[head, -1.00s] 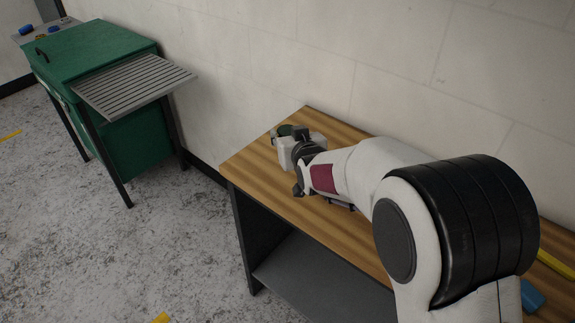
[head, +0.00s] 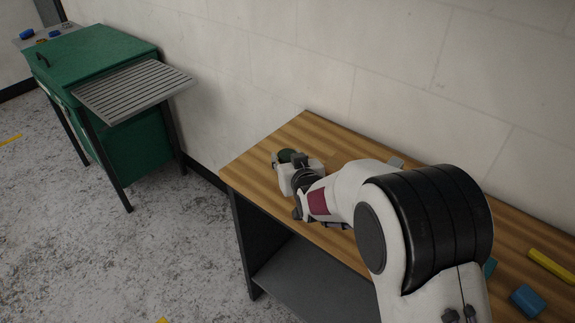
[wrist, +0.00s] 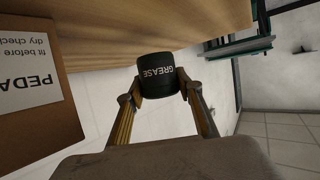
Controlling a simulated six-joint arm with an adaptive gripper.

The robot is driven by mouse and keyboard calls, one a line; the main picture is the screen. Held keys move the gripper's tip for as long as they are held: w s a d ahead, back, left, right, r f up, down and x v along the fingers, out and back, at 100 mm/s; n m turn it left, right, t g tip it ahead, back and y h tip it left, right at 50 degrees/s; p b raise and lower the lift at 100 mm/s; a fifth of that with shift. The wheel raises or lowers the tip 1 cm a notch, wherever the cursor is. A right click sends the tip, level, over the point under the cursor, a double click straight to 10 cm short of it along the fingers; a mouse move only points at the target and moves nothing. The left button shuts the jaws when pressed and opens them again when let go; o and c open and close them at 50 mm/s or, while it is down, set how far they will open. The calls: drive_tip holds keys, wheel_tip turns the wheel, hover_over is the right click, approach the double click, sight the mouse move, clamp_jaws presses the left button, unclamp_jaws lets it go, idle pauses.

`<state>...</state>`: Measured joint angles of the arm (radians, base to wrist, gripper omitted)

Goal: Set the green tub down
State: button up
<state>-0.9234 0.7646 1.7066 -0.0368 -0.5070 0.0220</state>
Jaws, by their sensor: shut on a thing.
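The green tub (wrist: 157,77) is very dark green, with the word GREASE on its side upside down in the wrist view. My gripper (wrist: 159,86) is shut on it, one finger on each side. In the head view the tub (head: 287,155) shows as a small dark green round top at my gripper (head: 289,163), over the far left part of the wooden bench (head: 250,165). Its underside is hidden, and I cannot tell whether it touches the bench top.
A yellow bar (head: 551,266), a blue block (head: 527,301) and a partly hidden teal thing (head: 490,267) lie at the bench's right. A brown panel (wrist: 60,125) with a white printed sheet (wrist: 25,75) shows in the wrist view. A green cabinet (head: 95,50) stands apart at left.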

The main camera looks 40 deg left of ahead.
drive_tip(key=shift+f, duration=1.35)
drive_tip(key=shift+f, duration=0.1)
drive_tip(key=o, duration=1.2)
drive_tip(key=shift+c, duration=0.2)
drive_tip(key=shift+v, duration=1.1)
wheel_tip(320, 180, up, 8)
drive_tip(key=shift+s+d+f, duration=0.2)
drive_tip(key=shift+d, duration=0.1)
